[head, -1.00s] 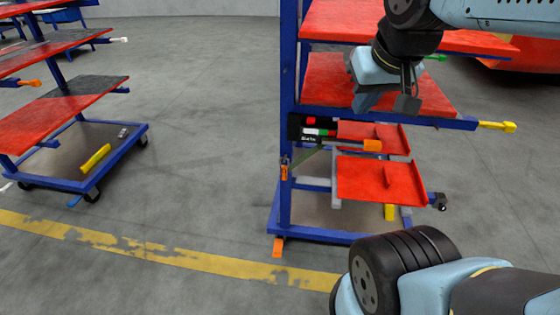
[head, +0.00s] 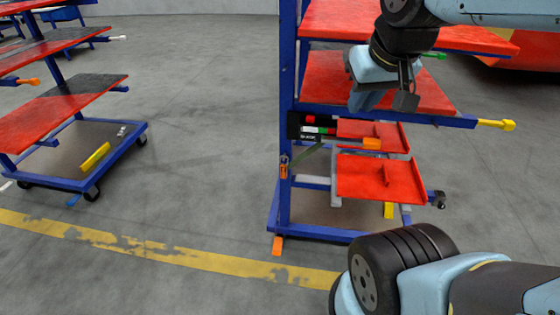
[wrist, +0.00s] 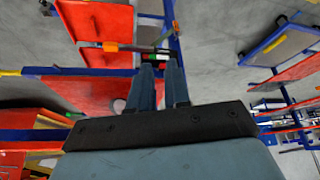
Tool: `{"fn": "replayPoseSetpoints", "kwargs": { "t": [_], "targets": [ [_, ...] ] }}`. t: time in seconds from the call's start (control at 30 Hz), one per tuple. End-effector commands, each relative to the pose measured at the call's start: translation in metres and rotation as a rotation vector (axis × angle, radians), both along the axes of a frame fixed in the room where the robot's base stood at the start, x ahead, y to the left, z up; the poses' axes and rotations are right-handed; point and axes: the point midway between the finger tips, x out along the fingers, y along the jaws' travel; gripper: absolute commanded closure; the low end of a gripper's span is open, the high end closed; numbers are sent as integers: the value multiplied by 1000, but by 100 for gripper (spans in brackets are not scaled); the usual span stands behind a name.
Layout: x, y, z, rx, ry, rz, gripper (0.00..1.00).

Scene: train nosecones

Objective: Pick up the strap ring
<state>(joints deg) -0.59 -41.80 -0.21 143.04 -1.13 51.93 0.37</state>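A small orange piece, apparently the strap ring (head: 284,167), hangs low on the blue post of the near cart in the head view. A dark green strap (head: 308,158) slants up from near it. It is too small to make out its shape. My gripper (head: 360,106) is up and to the right of it, in front of the cart's middle red shelf, clear of the ring. In the wrist view my gripper (wrist: 159,66) shows two fingers with a narrow empty gap between them. I cannot clearly pick out the ring in that view.
A black box (head: 312,127) with red, green and white marks sits on the post above the ring. Red trays (head: 350,180) with an orange block (head: 372,144) lie to its right. A yellow-ended bar (head: 495,125) sticks out right. Floor is free between the carts.

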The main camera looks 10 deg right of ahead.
Motion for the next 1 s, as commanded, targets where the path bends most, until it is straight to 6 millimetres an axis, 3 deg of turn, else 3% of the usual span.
{"fn": "replayPoseSetpoints", "kwargs": {
  "t": [0.07, 0.4, 1.0],
  "targets": [
    [6, -3, -8, -23, 43, 11, 75],
    [40, -20, -56, -215, 293, 86, 43],
    [103, -41, -137, -667, 649, 270, 43]
  ]
}}
